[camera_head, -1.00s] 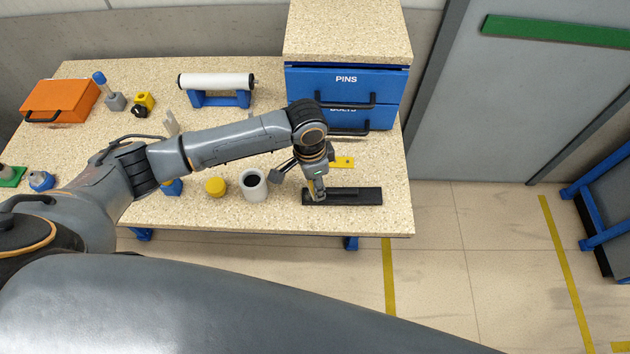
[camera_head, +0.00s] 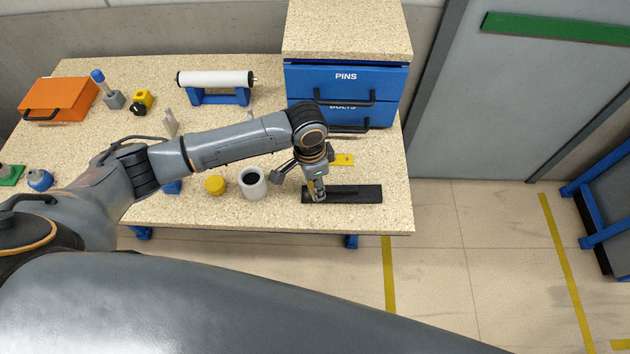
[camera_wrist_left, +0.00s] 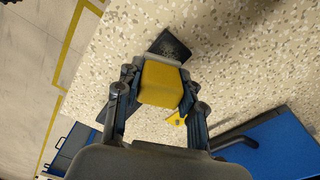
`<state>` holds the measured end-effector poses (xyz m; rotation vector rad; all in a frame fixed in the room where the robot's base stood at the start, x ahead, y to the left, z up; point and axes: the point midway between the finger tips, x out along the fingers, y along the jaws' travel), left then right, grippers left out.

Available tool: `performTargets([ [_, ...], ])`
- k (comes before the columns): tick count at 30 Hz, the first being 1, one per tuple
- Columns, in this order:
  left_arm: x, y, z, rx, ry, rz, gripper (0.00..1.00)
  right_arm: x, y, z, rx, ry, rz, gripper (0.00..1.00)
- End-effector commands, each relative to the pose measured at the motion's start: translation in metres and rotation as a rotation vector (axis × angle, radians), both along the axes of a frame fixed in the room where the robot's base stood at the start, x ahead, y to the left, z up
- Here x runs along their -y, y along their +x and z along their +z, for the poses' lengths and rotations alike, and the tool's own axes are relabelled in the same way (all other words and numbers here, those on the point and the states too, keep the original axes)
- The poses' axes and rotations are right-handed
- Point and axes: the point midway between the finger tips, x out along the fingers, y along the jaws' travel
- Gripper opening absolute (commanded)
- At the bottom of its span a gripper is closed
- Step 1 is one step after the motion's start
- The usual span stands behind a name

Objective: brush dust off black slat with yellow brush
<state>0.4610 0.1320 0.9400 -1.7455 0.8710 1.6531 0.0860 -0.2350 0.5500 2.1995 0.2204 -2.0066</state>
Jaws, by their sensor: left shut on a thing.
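The black slat (camera_head: 358,194) lies flat near the front right of the table. It also shows in the left wrist view (camera_wrist_left: 171,43), partly hidden behind my gripper. My left gripper (camera_head: 318,194) points down over the slat's left end. In the left wrist view my left gripper (camera_wrist_left: 160,88) is shut on the yellow brush (camera_wrist_left: 160,82), with its pale bristle end toward the slat. I cannot tell whether the bristles touch the slat. My right gripper is not in view.
A grey cup (camera_head: 253,185) and a yellow round piece (camera_head: 215,185) stand left of the slat. A small yellow plate (camera_head: 344,159) lies behind it. The blue drawer unit (camera_head: 300,83) stands at the back right. The table's front edge is close to the slat.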

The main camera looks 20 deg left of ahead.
Motion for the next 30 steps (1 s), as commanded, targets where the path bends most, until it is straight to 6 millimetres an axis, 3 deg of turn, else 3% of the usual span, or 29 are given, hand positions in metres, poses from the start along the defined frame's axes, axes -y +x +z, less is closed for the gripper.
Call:
performTargets([
  [30, 0.0009, -0.0008, -0.0045, -0.002, 0.0, -0.001, 0.06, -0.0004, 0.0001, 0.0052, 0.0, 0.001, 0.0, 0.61],
])
